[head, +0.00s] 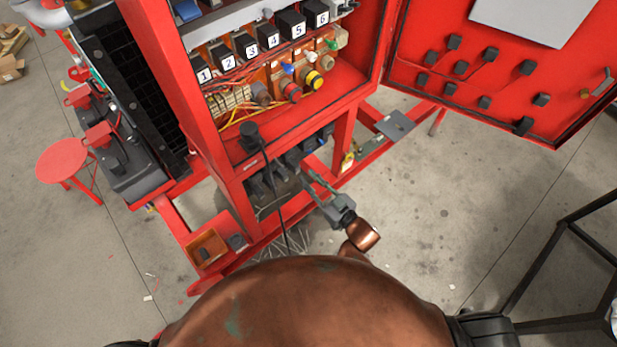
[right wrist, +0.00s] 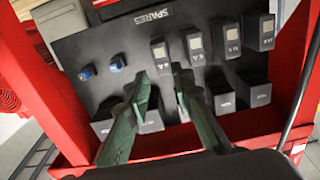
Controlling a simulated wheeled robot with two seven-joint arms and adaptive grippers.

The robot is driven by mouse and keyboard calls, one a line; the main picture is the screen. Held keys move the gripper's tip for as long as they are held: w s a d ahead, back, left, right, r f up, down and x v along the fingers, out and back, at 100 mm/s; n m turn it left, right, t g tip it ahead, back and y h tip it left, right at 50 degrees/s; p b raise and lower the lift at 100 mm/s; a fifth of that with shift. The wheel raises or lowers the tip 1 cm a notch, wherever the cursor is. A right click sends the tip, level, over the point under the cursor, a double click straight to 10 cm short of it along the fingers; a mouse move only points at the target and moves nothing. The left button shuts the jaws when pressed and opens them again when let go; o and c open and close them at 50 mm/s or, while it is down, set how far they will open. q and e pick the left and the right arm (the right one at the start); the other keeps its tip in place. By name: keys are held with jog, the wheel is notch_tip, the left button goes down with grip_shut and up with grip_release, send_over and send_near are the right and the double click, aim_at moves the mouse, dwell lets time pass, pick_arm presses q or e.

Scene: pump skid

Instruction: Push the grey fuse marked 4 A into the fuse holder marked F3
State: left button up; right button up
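My right gripper (right wrist: 160,82) is open, with its two green fingers spread in the right wrist view. A grey fuse with a pale label (right wrist: 161,52) stands just beyond the gap between the fingertips, and nothing shows between the fingers. Its marking is too small to read surely. More grey fuses (right wrist: 195,45) stand to its right. A row of dark labelled blocks (right wrist: 257,95) lies nearer me, partly behind the fingers. I cannot read F3 on any of them. In the head view my right gripper (head: 318,183) is low at the red frame. My left gripper does not show.
The dark panel marked SPARES (right wrist: 100,40) also carries two blue parts (right wrist: 88,72) on its left. A red ledge (right wrist: 270,142) runs along its near edge. An open red cabinet door (head: 455,110) hangs at upper right. Black blocks numbered 1 to 6 (head: 270,42) sit in the cabinet.

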aim_at(298, 167)
jog(key=shift+a+r, duration=0.3)
jog(key=shift+r, duration=0.3)
jog(key=shift+x, duration=3.85)
jog(key=shift+c, duration=0.5)
grip_shut()
jog(key=shift+c, duration=0.7)
grip_release()
grip_shut()
jog(key=shift+p+v, duration=0.85)
jog(key=shift+v, duration=0.8)
